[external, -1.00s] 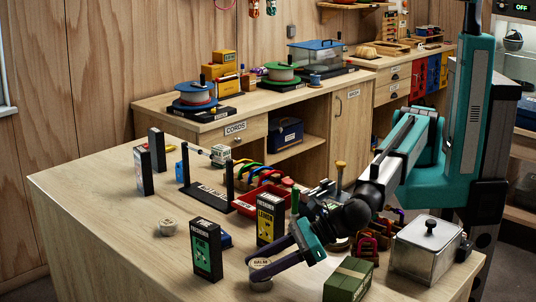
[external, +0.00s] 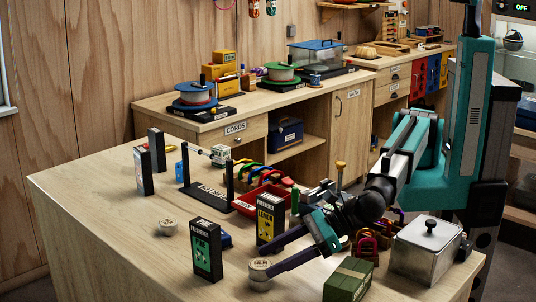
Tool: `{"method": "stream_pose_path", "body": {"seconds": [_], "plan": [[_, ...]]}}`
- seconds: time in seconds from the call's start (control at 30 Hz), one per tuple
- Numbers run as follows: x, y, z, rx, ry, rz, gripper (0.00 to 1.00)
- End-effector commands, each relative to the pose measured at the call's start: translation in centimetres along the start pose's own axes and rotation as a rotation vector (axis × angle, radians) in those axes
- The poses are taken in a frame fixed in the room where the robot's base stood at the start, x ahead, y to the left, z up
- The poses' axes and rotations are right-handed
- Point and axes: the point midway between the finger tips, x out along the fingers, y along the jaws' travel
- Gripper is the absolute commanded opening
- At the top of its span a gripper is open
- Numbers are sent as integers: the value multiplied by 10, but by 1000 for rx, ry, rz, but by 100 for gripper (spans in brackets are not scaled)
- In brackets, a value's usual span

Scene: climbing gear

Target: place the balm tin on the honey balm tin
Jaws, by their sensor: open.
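A pale balm tin (external: 260,264) with lettering on its lid stands near the front of the table. It looks stacked squarely on another pale tin, the honey balm tin (external: 260,283), whose label I cannot read. My gripper (external: 265,261) is open, its two dark fingers reaching in from the right with their tips beside the upper tin. One finger passes behind it and the other ends at its right side. I cannot tell whether either finger touches it. Another small pale tin (external: 168,227) stands alone to the left.
A black box with a green label (external: 206,250) stands close left of the stack, and a black and yellow box (external: 270,219) behind it. A green box (external: 348,280) lies to the right, with a metal canister (external: 427,250) beyond. The table's left front is clear.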

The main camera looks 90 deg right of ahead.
Motion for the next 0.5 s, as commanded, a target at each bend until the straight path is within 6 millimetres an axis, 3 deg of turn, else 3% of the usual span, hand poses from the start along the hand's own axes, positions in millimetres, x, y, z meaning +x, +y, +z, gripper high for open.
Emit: {"method": "stream_pose_path", "body": {"seconds": [0.3,0.5], "plan": [[-53,-1,-1,0,-1,3,63],[-75,0,0,0,-1,2,63]]}}
